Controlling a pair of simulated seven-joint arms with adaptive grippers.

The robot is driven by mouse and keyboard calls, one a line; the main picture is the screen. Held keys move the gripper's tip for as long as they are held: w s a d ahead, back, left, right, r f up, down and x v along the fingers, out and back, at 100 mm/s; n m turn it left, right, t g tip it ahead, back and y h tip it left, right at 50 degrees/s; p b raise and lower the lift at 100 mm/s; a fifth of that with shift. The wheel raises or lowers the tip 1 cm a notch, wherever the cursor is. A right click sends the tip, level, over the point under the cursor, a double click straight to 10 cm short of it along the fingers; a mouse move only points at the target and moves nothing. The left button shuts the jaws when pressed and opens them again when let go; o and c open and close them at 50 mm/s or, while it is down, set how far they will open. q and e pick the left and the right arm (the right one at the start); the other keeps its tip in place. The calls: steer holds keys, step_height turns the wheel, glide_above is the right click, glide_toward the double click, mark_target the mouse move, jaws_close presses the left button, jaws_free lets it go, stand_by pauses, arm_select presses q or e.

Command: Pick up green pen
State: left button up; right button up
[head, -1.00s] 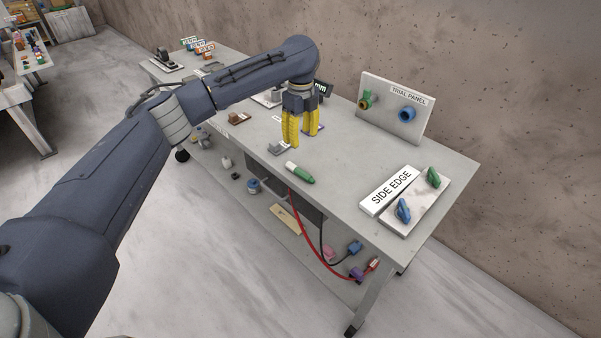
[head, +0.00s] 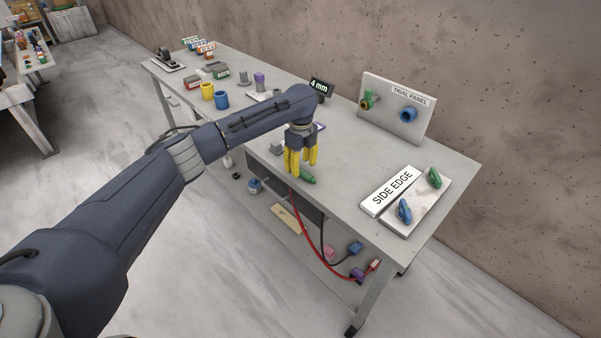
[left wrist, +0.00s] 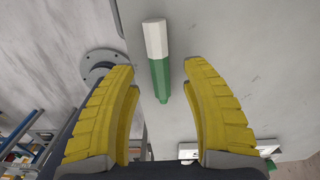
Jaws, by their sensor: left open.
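The green pen (head: 307,178) lies on the grey table near its front edge, partly hidden behind my left gripper in the head view. In the left wrist view the pen (left wrist: 158,60) shows a white end and a green body, and lies ahead of and between the fingers. My left gripper (head: 300,168) points down with its yellow fingers apart, over the pen. The right gripper is not in view.
A "SIDE EDGE" block (head: 391,190) and a plate with green and blue knobs (head: 425,205) stand to the right. The trial panel (head: 395,108) stands at the back. Yellow and blue cups (head: 221,100) are to the left. Bare tabletop lies right of the pen.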

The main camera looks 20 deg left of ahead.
arm_select(q)
steer(key=shift+f, duration=1.45)
jaws_close()
